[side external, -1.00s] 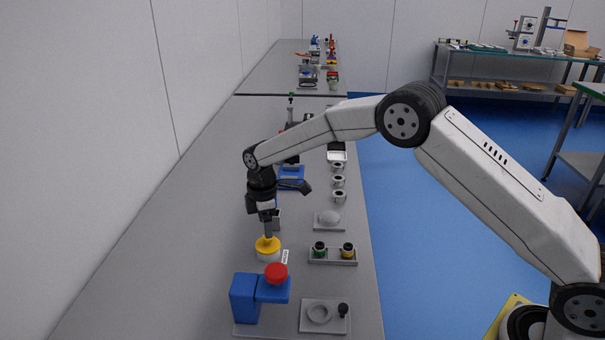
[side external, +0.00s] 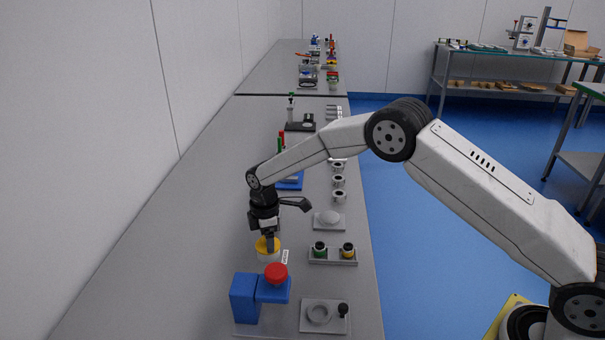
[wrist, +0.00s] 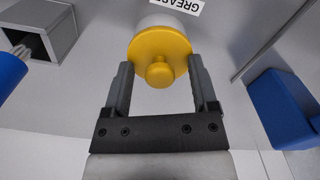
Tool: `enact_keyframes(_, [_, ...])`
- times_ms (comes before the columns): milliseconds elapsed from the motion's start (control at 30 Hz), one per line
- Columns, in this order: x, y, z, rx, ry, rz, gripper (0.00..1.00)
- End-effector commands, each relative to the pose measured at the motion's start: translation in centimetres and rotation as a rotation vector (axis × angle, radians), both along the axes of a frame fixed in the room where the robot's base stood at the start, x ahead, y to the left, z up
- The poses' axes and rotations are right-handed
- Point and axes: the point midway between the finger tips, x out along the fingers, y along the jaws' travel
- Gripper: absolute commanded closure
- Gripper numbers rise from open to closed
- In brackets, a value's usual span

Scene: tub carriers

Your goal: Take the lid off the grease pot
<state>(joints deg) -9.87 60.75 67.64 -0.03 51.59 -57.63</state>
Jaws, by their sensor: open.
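The grease pot (side external: 268,257) is a white tub on the grey bench, with its yellow lid (side external: 262,244) on top. In the wrist view the yellow lid (wrist: 160,50) has a round knob in its middle, and a white label (wrist: 180,5) reading "GREAS" shows beside the pot. My gripper (side external: 269,245) is over the lid, pointing down. In the wrist view my gripper (wrist: 158,75) is open, with one finger on each side of the knob. Whether the fingertips touch the lid I cannot tell.
A blue block with a red button (side external: 276,272) stands just in front of the pot. A grey holder with two small jars (side external: 333,256) is to the right. The bench left of the pot is clear.

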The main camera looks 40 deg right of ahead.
Motion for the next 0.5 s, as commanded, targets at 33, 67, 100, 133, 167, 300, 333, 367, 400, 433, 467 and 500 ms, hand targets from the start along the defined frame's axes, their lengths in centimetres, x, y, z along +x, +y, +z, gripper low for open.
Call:
enact_keyframes(33, [0.0, 0.0, 0.02, 0.0, 0.0, 0.0, 0.25])
enact_keyframes(67, [0.0, 0.0, 0.02, 0.0, 0.0, 0.0, 0.31])
enact_keyframes(100, [0.0, 0.0, 0.02, 0.0, 0.0, 0.0, 0.44])
enact_keyframes(133, [0.0, 0.0, 0.02, 0.0, 0.0, 0.0, 0.54])
enact_keyframes(167, [0.0, 0.0, 0.02, 0.0, 0.0, 0.0, 0.63])
enact_keyframes(300, [0.0, 0.0, 0.03, 0.0, 0.0, 0.0, 1.0])
enact_keyframes(333, [0.0, 0.0, 0.03, 0.0, 0.0, 0.0, 1.0])
enact_keyframes(367, [0.0, 0.0, 0.03, 0.0, 0.0, 0.0, 1.0])
enact_keyframes(400, [0.0, 0.0, 0.03, 0.0, 0.0, 0.0, 1.0])
enact_keyframes(433, [0.0, 0.0, 0.03, 0.0, 0.0, 0.0, 1.0])
enact_keyframes(467, [0.0, 0.0, 0.03, 0.0, 0.0, 0.0, 1.0])
enact_keyframes(500, [0.0, 0.0, 0.03, 0.0, 0.0, 0.0, 1.0])
